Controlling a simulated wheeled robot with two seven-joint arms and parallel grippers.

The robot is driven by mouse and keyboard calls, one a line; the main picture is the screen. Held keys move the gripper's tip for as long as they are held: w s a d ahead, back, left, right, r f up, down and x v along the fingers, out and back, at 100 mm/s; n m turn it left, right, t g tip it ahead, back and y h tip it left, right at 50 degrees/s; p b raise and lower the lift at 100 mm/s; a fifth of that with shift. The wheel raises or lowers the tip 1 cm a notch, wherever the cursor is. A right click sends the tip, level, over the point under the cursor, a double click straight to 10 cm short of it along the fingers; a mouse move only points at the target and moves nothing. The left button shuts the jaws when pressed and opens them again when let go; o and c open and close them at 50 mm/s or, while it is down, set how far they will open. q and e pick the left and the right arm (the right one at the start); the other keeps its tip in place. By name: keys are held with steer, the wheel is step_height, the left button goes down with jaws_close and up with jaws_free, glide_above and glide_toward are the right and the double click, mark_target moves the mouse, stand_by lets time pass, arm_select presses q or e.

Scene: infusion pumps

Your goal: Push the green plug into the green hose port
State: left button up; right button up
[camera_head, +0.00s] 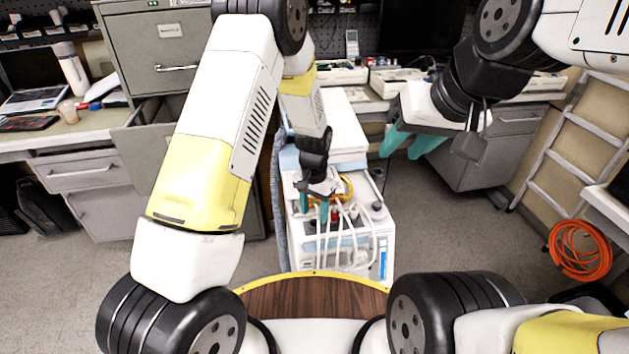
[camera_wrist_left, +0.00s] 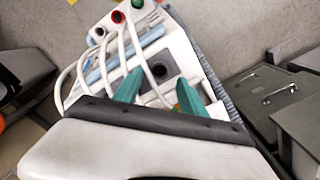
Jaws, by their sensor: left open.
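The white pump unit (camera_head: 381,222) stands in front of me with several white hoses on top. My left gripper (camera_head: 315,208) is over it, its two teal fingers apart and pointing down. In the left wrist view, the open fingers (camera_wrist_left: 160,93) straddle a dark round opening on the unit (camera_wrist_left: 205,62), with nothing visibly held. I cannot tell whether the green fitting is the plug or the port. My right gripper (camera_head: 411,145) hangs empty right of the unit, fingers apart.
Grey drawer cabinets (camera_head: 160,60) stand behind left, with a drawer pulled out. A counter with devices (camera_head: 395,80) runs along the back. A coiled orange hose (camera_head: 580,250) hangs at right near a ladder (camera_head: 570,140). The floor right of the unit is clear.

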arm_select(q)
steer(key=shift+s+f, duration=0.1)
steer(key=shift+f, duration=0.85)
steer(key=s+a+r+n+t+h, duration=0.1)
steer(key=s+a+r, duration=0.1)
steer(key=r, duration=0.7)
steer(key=s+a+r+n+t, duration=0.1)
steer(key=s+a+r, duration=0.15)
steer(key=r, duration=0.65)
steer(key=s+a+r+n+t+h, duration=0.1)
steer(key=s+a+r, duration=0.15)
steer(key=r, duration=0.65)
steer(key=s+a+r+n+t, duration=0.1)
steer(key=s+a+r, duration=0.2)
steer(key=s+r, duration=0.2)
steer(key=s+a+r+n+t, duration=0.2)
steer(key=s+a+r, duration=0.2)
steer(key=s, duration=0.5)
steer(key=shift+r, duration=0.7)
